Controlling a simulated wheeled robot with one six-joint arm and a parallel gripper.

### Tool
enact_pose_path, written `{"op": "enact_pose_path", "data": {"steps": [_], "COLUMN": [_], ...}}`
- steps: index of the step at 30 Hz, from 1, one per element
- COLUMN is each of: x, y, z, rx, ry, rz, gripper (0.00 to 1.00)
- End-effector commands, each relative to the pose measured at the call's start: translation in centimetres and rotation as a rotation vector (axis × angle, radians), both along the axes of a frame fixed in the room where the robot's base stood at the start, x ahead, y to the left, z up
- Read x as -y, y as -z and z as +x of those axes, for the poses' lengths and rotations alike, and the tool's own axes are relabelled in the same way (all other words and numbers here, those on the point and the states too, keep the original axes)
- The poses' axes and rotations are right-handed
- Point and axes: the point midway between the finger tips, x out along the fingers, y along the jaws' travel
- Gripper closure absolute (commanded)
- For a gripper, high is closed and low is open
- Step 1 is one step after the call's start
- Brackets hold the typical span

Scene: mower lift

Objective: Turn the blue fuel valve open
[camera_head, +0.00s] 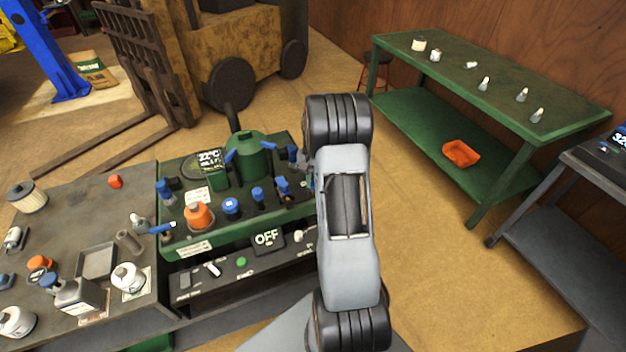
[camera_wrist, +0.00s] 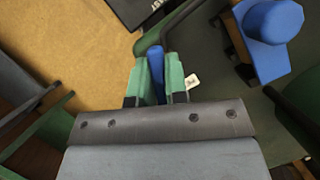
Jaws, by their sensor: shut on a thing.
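A blue lever (camera_wrist: 155,62), which looks like the handle of the blue fuel valve, stands between the two green fingers of my gripper (camera_wrist: 157,75) in the wrist view. The fingers are shut on it, with its tip reaching past them. How far the valve is turned cannot be told.
Other blue levers and knobs stand close by, such as a blue knob (camera_wrist: 272,20) right of the fingers and a blue knob (camera_head: 232,206) on the machine. An OFF display (camera_head: 267,237) hangs on the front. A green bench (camera_head: 446,62) stands right, with clear floor between.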

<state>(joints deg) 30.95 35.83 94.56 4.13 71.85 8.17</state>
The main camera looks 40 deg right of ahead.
Motion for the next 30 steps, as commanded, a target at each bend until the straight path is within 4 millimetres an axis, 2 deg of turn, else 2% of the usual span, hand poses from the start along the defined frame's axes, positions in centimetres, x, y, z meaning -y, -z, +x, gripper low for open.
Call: {"op": "enact_pose_path", "data": {"steps": [6,15,30], "x": [-0.02,0.0,0.05], "y": [-0.04,-0.02,0.0], "z": [0.02,0.0,-0.05], "rx": [0.0,0.0,-0.001], "ry": [-0.186,-0.374,-0.481], "rz": [0.0,-0.001,-0.001], "gripper": [1.0,1.0,1.0]}}
